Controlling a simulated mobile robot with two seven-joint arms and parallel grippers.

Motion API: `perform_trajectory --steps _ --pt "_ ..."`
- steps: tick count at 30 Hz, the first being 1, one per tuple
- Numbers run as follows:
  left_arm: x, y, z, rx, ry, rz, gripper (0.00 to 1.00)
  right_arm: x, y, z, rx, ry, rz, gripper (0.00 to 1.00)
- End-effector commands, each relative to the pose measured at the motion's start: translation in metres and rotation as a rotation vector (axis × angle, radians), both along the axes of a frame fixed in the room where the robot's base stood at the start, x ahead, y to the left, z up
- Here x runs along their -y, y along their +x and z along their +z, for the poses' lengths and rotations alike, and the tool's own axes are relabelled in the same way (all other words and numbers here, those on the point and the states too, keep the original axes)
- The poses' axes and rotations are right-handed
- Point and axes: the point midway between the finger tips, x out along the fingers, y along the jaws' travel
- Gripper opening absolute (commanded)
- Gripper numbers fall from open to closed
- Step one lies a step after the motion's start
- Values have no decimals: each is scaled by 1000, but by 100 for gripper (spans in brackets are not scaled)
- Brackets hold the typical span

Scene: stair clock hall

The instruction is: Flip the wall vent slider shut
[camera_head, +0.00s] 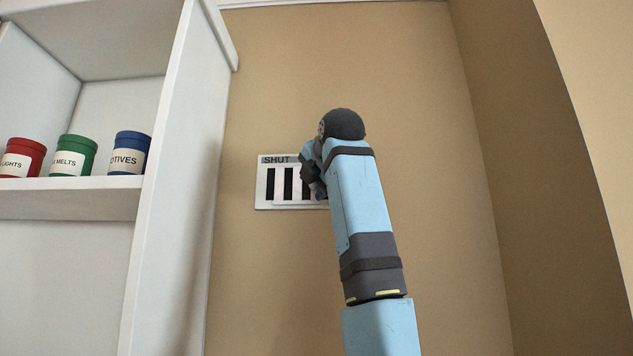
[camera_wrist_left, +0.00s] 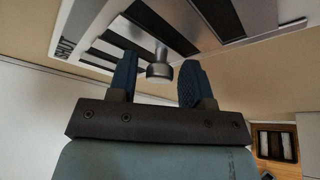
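The wall vent (camera_head: 261,190) is a white plate on the tan wall with dark upright slots and the word SHUT at its top left. Its right part is hidden behind my left arm in the head view. My left gripper (camera_head: 317,188) is at the vent's right side. In the left wrist view the vent (camera_wrist_left: 98,18) fills the top, with its SHUT label at the left. The slider's round metal knob (camera_wrist_left: 159,71) stands between the two blue fingers of my left gripper (camera_wrist_left: 157,80), which are open with gaps on both sides. My right gripper is not in view.
A white shelf unit (camera_head: 175,180) stands left of the vent. It holds a red tin (camera_head: 22,157), a green tin (camera_head: 74,155) and a blue tin (camera_head: 129,152). The wall right of my arm is bare. A brown-framed object (camera_wrist_left: 275,142) shows at the lower right in the wrist view.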

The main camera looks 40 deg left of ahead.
Motion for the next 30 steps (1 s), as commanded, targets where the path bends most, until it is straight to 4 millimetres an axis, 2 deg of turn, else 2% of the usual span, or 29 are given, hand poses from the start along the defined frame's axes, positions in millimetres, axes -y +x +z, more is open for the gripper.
perform_trajectory --steps 1,5,6,11,17,23,24,27,30 --pt "0 0 0 0 0 0 33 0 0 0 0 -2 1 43" --pt "0 0 0 0 0 0 4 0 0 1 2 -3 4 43" --pt "0 0 0 0 0 0 0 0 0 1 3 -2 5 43" --pt "-2 -2 -1 1 -1 0 0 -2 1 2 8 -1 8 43" --pt "-18 -16 -1 2 -1 -1 0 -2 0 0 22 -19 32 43" --pt "-19 -16 0 0 -1 1 0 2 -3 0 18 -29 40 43" --pt "-19 -16 0 1 0 2 31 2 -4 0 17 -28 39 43" --pt "-19 -16 0 0 -1 1 52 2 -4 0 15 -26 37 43" --pt "-19 -16 0 0 -1 1 52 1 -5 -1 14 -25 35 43"
